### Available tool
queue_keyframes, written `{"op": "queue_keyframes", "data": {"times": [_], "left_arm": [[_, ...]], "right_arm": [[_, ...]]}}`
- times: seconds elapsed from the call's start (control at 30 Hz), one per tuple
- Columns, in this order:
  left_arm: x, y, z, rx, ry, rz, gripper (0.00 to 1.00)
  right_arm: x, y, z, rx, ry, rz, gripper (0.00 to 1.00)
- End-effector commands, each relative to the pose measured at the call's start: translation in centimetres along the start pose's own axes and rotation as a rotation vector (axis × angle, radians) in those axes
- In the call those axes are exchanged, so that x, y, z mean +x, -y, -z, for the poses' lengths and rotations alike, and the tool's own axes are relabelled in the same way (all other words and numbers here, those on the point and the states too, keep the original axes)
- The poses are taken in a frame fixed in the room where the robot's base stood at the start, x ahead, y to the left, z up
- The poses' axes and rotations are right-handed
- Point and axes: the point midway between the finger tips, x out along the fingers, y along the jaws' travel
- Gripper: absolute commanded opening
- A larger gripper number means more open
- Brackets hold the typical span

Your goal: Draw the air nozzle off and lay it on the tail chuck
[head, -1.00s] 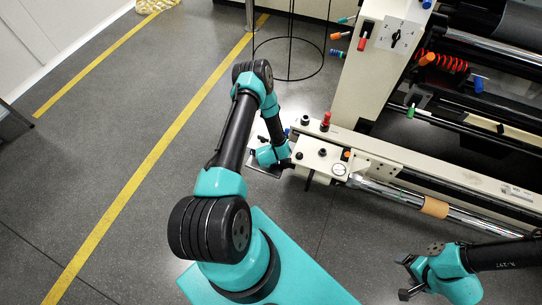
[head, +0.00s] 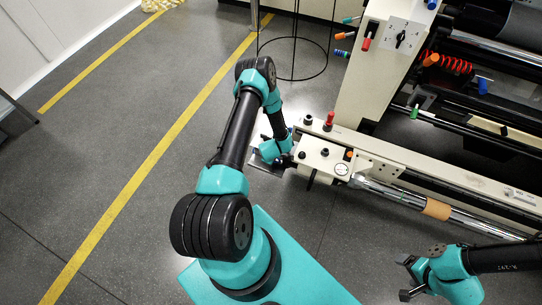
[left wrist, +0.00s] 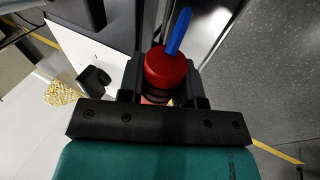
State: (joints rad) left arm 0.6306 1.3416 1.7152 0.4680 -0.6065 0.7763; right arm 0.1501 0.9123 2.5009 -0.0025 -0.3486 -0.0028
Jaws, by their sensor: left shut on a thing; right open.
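A red round piece with a blue tip, which I take for the air nozzle (left wrist: 168,68), is between the black fingers of my left gripper (left wrist: 165,85) in the left wrist view. The gripper is shut on it. In the head view my left gripper (head: 287,158) is at the left end of an off-white block with knobs and a dial (head: 322,153); the nozzle is mostly hidden there. I cannot tell for certain which part is the tail chuck. My right gripper (head: 406,277) is open and empty over the floor at lower right.
A steel roller (head: 395,192) with a tan band (head: 437,209) runs right from the block. A red knob (head: 328,121) stands behind it. A tall off-white panel (head: 377,70) with a switch rises behind. A black wire stand (head: 294,45) is at the back. The floor at left is clear.

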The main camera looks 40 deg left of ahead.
Motion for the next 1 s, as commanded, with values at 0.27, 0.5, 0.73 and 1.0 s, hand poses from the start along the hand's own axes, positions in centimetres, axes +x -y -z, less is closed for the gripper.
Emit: {"op": "queue_keyframes", "data": {"times": [0.27, 0.5, 0.73, 1.0], "left_arm": [[6.1, 3.8, -0.2, -0.022, -0.009, 0.017, 0.00], [6.7, 4.0, -0.3, -0.022, -0.010, 0.015, 0.00], [6.7, 4.0, -0.2, -0.022, -0.012, 0.014, 0.33], [6.5, 3.9, -0.2, -0.022, -0.012, 0.013, 0.51]], "right_arm": [[0.0, 0.0, 0.0, 0.000, 0.000, 0.000, 0.80], [0.0, 0.0, 0.0, 0.001, 0.000, 0.000, 0.80], [0.0, 0.0, 0.0, 0.000, 0.000, 0.000, 0.80], [0.0, 0.0, 0.0, 0.000, 0.000, 0.000, 0.80]]}}
